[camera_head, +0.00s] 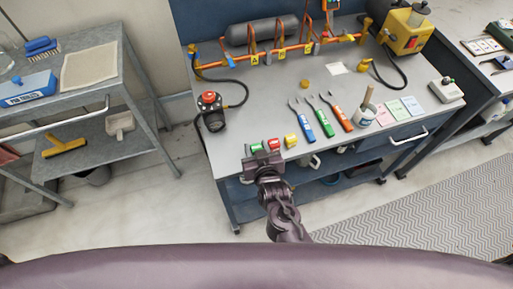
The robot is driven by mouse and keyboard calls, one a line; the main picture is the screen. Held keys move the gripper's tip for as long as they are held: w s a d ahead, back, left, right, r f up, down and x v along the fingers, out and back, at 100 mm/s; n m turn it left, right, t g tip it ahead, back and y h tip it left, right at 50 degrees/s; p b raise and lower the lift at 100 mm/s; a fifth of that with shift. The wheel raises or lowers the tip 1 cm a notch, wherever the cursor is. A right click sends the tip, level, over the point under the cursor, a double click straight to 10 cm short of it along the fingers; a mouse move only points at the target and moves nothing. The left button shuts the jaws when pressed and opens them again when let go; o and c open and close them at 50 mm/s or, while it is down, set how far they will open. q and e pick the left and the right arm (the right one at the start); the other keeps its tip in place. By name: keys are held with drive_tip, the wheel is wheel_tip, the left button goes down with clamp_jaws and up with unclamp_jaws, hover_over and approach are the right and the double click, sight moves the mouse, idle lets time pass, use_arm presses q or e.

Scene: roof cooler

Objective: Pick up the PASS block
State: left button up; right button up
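Three small coloured blocks lie in a row at the front left edge of the workbench: a green block (256,147), a red block (274,144) and a yellow block (291,140). Any lettering on them is too small to read, so I cannot confirm which one is marked PASS. My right gripper (263,156) is at the bench's front edge, just in front of the green and red blocks, and partly covers their near sides. I cannot tell if it touches them or how far apart its fingers are. My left gripper is out of view.
The workbench (275,95) holds a black device with a red button (209,100), an orange pipe rig (270,55), and blue, green and orange-handled tools (325,122). A grey cart (75,95) stands at the left. A patterned mat (420,215) lies on the right floor.

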drive_tip(key=c, duration=0.6)
drive_tip(key=shift+r, duration=0.1)
